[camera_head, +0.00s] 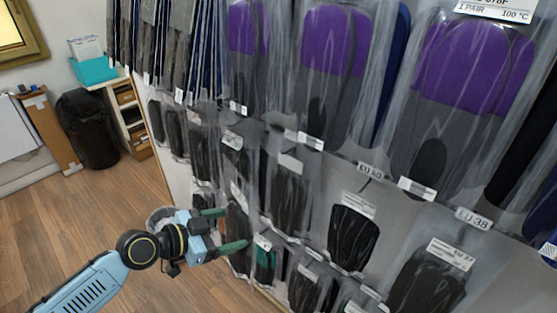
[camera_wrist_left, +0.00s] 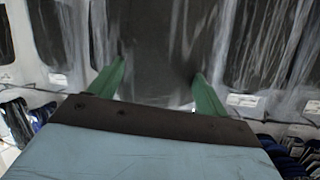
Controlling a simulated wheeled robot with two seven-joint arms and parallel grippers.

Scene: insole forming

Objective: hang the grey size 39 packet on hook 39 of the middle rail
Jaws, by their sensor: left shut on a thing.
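My left gripper (camera_head: 228,229) reaches in from the left against the lower rows of the display wall. Its green fingers are shut on a dark grey packet (camera_head: 238,222) in clear film. In the left wrist view, the fingers (camera_wrist_left: 160,75) stand at either side of a dark packet (camera_wrist_left: 158,40) that fills the middle. Its size print is not readable. The middle rail carries small labels, among them EU 40 (camera_head: 370,171) and EU 38 (camera_head: 472,218). I cannot read a 39 label, and hook 39 is not distinguishable. My right gripper is not in view.
Purple and grey packets (camera_head: 335,45) hang in the row above. Dark packets (camera_head: 353,237) hang close around the gripper and to its right. A black bin (camera_head: 88,130) and a small shelf (camera_head: 130,115) stand at the back left. The wooden floor (camera_head: 60,225) is clear.

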